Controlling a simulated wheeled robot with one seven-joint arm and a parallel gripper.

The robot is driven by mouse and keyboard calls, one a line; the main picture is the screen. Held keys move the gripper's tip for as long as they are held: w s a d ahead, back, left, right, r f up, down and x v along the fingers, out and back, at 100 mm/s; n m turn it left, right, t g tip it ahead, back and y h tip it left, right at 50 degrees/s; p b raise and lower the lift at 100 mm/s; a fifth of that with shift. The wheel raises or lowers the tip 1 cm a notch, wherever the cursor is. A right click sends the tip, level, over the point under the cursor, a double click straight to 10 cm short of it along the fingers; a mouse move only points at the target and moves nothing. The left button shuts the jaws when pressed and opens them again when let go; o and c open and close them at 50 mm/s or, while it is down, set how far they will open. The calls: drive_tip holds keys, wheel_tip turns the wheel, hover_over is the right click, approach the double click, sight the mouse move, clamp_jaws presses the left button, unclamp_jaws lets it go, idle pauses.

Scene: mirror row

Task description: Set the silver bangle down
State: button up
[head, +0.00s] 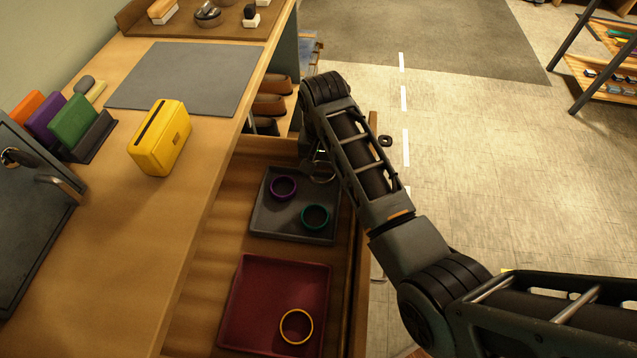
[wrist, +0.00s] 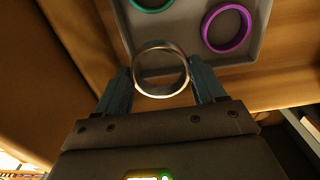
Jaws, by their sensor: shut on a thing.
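The silver bangle (wrist: 161,94) is held between the two fingers of my gripper (wrist: 162,75) in the wrist view. In the head view the silver bangle (head: 322,179) shows at the far right corner of the grey tray (head: 262,222), beside my arm. My gripper is mostly hidden behind the arm there. A purple bangle (head: 283,187) and a teal bangle (head: 315,216) lie in the grey tray. The purple bangle (wrist: 228,28) and part of the teal one show beyond my fingers in the wrist view. I cannot tell how high the silver bangle is above the tray.
The trays lie in an open drawer (head: 195,280). A dark red tray (head: 262,290) with a yellow bangle (head: 296,326) is nearer. The counter above holds a yellow box (head: 160,138), a grey mat (head: 185,78) and a rack of coloured cards (head: 90,140). Brown shoes (head: 270,104) sit behind the drawer.

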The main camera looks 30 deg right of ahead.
sight(322, 191)
drive_tip(key=shift+f, duration=3.15)
drive_tip(key=shift+f, duration=0.15)
drive_tip(key=o, duration=1)
wheel_tip(322, 191, up, 12)
drive_tip(key=shift+r, duration=0.2)
